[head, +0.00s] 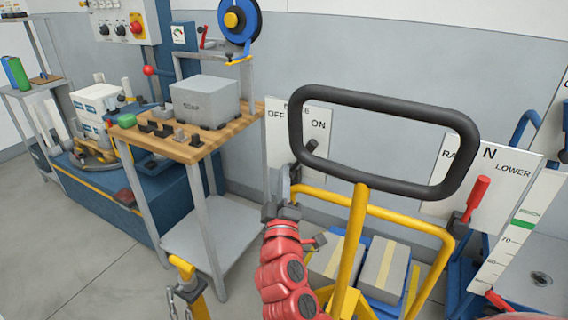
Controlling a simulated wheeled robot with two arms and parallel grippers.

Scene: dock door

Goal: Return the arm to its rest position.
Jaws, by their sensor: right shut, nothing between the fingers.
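My right arm is red and rises from the bottom middle of the head view. Its grey right gripper (285,184) is shut and empty. It is in front of the white OFF/ON panel (285,140), just left of the black loop handle (385,103). I cannot tell whether it touches the panel. My left gripper is not in view.
A yellow-stemmed pallet truck (353,235) stands close on the right, with taped boxes (383,270) behind it. A wooden-topped bench (190,150) bears a grey SOAP box (204,98). A red lever (477,197) is on the LOWER panel (505,200). Floor (70,260) is clear at lower left.

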